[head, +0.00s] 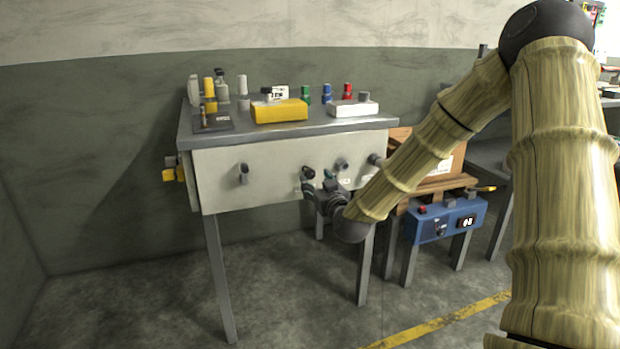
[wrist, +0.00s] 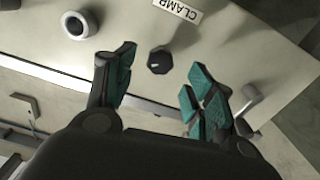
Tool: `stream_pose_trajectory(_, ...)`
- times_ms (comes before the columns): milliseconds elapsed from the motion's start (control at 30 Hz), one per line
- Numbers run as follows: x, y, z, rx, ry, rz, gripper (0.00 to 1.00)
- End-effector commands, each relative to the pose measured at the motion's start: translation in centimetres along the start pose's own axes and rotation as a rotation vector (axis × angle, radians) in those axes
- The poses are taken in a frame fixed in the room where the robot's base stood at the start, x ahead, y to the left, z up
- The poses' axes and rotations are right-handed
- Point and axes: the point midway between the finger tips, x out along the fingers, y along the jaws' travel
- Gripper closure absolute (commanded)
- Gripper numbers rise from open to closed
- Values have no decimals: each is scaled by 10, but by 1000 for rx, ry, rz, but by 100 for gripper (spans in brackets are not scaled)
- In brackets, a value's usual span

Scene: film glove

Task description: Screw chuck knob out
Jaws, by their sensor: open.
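My gripper (head: 319,181) is open in front of the pale front panel of the bench. In the wrist view its teal-padded fingers stand apart, one on each side of a small dark faceted knob (wrist: 159,61). The knob appears farther off, beyond the fingertips, and nothing is held. A white label reading CLAMP (wrist: 177,11) is beside this knob. A dark round knob with a white rim (wrist: 75,26) is at the upper left of the wrist view. No chuck label can be read, so I cannot tell which knob is the chuck knob.
A grey lever-like handle (wrist: 246,106) lies near the right finger. The panel has another knob (head: 243,171) at left and one (head: 376,160) at right. A yellow block (head: 279,111) and white box (head: 353,108) are on top. A blue control box (head: 445,222) stands lower right.

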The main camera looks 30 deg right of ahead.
Motion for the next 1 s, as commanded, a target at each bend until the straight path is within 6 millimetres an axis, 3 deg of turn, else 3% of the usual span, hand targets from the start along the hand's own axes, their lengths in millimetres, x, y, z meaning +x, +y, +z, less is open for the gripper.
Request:
stream_pose_trajectory(200, 35, 0, 2, 0, 1, 1, 46)
stream_pose_trajectory(400, 55, 0, 1, -1, 0, 0, 46)
stream_pose_trajectory(800, 62, 0, 0, 0, -1, 0, 46)
stream_pose_trajectory(867, 61, 0, 0, 0, -1, 0, 53)
stream_pose_trajectory(1000, 61, 0, 0, 0, -1, 0, 78)
